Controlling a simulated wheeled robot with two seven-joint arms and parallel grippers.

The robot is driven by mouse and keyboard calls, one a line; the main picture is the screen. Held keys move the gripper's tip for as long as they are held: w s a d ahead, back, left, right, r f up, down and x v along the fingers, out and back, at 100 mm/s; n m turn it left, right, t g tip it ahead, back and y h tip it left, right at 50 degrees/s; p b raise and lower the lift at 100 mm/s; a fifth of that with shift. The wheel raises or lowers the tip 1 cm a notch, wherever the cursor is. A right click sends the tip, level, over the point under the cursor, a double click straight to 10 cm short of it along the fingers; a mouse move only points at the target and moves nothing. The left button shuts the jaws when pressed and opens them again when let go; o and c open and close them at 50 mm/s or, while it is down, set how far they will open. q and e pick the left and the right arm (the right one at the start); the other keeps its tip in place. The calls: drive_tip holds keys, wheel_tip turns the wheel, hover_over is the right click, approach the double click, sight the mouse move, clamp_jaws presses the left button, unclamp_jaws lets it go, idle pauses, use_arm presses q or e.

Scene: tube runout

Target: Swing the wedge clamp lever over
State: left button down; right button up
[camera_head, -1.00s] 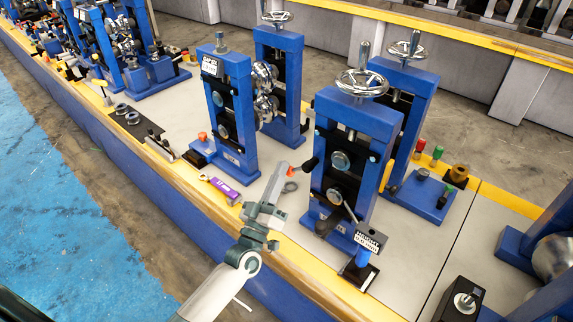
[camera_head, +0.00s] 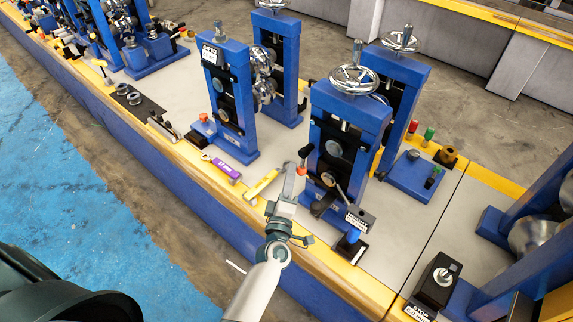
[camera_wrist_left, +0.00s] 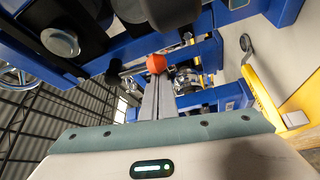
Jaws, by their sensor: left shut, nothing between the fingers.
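My left gripper (camera_head: 290,172) is shut and empty, its narrow fingers pointing up beside the blue roller stand (camera_head: 348,110). A red ball knob (camera_head: 302,170) shows right at its fingertips; the left wrist view also shows the red ball (camera_wrist_left: 156,63) just past the ends of the shut fingers (camera_wrist_left: 158,92). I cannot tell whether they touch. A black knob (camera_head: 305,151) juts from the stand just above. A thin silver rod (camera_head: 341,190) shows lower on the stand. My right gripper is not in view.
A yellow-handled tool (camera_head: 262,185) and a purple-labelled tool (camera_head: 227,170) lie on the bench left of the gripper. A labelled black block on a blue post (camera_head: 357,222) stands to the right. Another blue roller stand (camera_head: 230,100) is further left.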

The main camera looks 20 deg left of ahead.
use_arm(q)
drive_tip(key=shift+d+f, duration=0.1)
drive_tip(key=shift+d, duration=0.2)
use_arm(e)
drive_tip(key=shift+r, duration=0.3)
use_arm(q)
drive_tip(key=shift+s, duration=0.1)
use_arm(e)
drive_tip(key=shift+a, duration=0.1)
